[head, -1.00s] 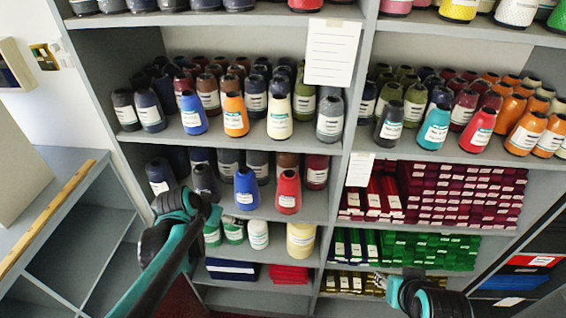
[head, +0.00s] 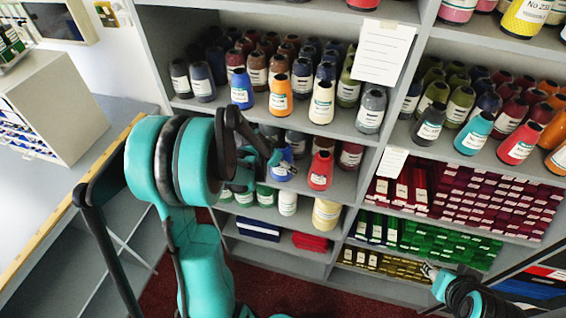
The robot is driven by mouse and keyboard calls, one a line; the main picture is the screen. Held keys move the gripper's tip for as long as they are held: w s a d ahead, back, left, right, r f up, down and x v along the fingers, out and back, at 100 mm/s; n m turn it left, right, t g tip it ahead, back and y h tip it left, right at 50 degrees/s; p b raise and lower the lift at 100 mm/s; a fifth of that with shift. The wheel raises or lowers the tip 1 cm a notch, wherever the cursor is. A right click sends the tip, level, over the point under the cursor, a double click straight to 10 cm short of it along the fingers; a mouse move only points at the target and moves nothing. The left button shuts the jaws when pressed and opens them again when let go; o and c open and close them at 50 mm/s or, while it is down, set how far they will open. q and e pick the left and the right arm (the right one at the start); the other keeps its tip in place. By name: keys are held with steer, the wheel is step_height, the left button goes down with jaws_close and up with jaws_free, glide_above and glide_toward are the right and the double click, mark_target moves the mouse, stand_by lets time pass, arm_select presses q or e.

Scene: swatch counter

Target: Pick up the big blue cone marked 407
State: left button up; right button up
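Two blue cones show in the head view. One blue cone (head: 241,88) stands upright at the front of the upper shelf, beside an orange cone (head: 280,97). The other blue cone (head: 284,168) is on the shelf below, left of a red cone (head: 320,170). Their label numbers are too small to read. My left gripper (head: 274,158) is at the lower blue cone, overlapping its left side; I cannot tell if it touches or how its fingers stand. My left arm hides part of that shelf. My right gripper (head: 430,271) is low at the right, in front of the folded cloth; its fingers are unclear.
Dark cones (head: 201,82) and a cream cone (head: 321,103) crowd the upper shelf. A shelf board (head: 230,114) lies just above my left gripper. Green and white cones (head: 287,203) stand below it. A counter (head: 75,190) with a wooden edge is at the left.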

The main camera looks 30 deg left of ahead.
arm_select(q)
steer(key=shift+w+d+f, duration=0.1)
steer(key=shift+w+f, duration=0.3)
steer(key=shift+f, duration=0.2)
steer(key=shift+s, duration=0.1)
steer(key=c, duration=1.5)
steer(key=shift+r, duration=0.1)
